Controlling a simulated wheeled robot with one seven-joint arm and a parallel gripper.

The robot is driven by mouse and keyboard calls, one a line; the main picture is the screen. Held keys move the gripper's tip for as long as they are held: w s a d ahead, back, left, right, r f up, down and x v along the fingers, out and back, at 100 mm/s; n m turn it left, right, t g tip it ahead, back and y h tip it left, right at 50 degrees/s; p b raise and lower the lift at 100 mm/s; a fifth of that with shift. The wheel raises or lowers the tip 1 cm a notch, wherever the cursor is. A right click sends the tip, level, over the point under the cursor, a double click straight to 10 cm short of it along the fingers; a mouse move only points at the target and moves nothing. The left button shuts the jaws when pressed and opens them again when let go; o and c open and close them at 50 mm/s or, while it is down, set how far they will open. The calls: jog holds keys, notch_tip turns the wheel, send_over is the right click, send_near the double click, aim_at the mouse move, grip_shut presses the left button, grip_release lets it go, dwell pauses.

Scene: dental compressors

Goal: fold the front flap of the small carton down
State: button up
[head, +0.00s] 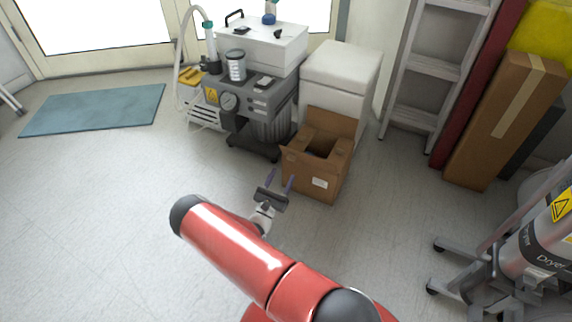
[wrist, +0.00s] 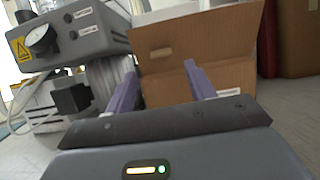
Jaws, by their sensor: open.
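The small carton (head: 332,188) is a brown cardboard box on the floor, with a white label on its front. Its top is partly open, with a dark gap showing inside.
A grey compressor unit (head: 257,98) on wheels stands just left of and behind the carton. A white box (head: 342,75) stands directly behind it. A ladder (head: 433,65) and a tall brown carton (head: 500,120) are at the right. The floor in front is clear.

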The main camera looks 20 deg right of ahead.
aim_at(307, 162)
jog(key=x, duration=0.7)
jog(key=shift+s, duration=0.15)
grip_shut()
